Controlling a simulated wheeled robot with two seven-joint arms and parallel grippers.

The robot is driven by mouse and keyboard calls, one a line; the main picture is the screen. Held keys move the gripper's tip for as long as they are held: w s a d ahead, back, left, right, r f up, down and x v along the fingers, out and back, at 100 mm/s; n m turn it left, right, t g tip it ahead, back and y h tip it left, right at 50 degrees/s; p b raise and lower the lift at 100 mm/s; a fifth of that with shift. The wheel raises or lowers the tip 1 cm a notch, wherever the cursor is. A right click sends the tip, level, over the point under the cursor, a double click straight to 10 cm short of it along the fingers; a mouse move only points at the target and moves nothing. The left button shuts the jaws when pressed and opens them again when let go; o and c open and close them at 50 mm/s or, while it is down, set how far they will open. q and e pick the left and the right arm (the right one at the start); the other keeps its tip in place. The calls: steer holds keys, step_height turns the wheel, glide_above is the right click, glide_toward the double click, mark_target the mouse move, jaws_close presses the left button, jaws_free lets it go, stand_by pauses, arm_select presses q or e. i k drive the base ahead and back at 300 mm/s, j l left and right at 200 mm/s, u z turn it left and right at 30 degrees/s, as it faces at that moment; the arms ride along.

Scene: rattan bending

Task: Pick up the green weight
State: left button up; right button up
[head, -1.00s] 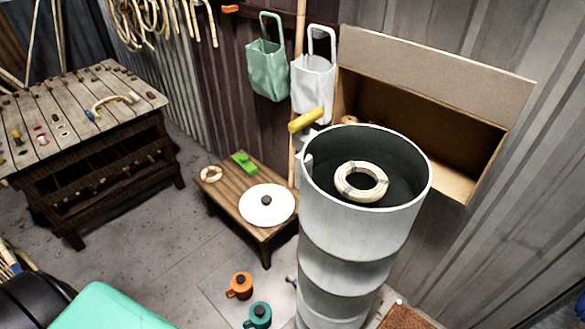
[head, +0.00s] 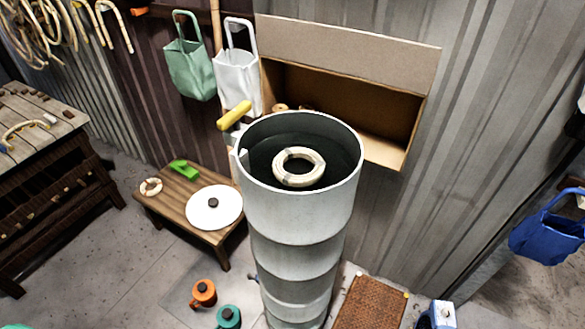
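A green weight (head: 229,317), teal with a dark knob on top, stands on the floor at the bottom edge of the head view, partly cut off by the frame. An orange weight (head: 203,293) of similar shape stands just behind it to the left. Neither of my grippers is in view, so their state and distance from the weight do not show.
A tall grey metal cylinder (head: 300,215) with a pale ring (head: 299,167) inside stands right of the weights. A low wooden table (head: 170,207) with a white lid (head: 214,207) is behind them.

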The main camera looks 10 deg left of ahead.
mark_target(181, 166)
steer(key=i+j, duration=0.1)
steer(key=j, duration=0.45)
steer(key=i+j+z, duration=0.1)
steer(key=j, duration=0.4)
steer(key=i+j+z, duration=0.1)
steer(key=j+z, duration=0.35)
steer(key=j, duration=0.8)
steer(key=k+j+z, duration=0.15)
steer(key=j+z, duration=0.25)
steer(key=j, duration=0.8)
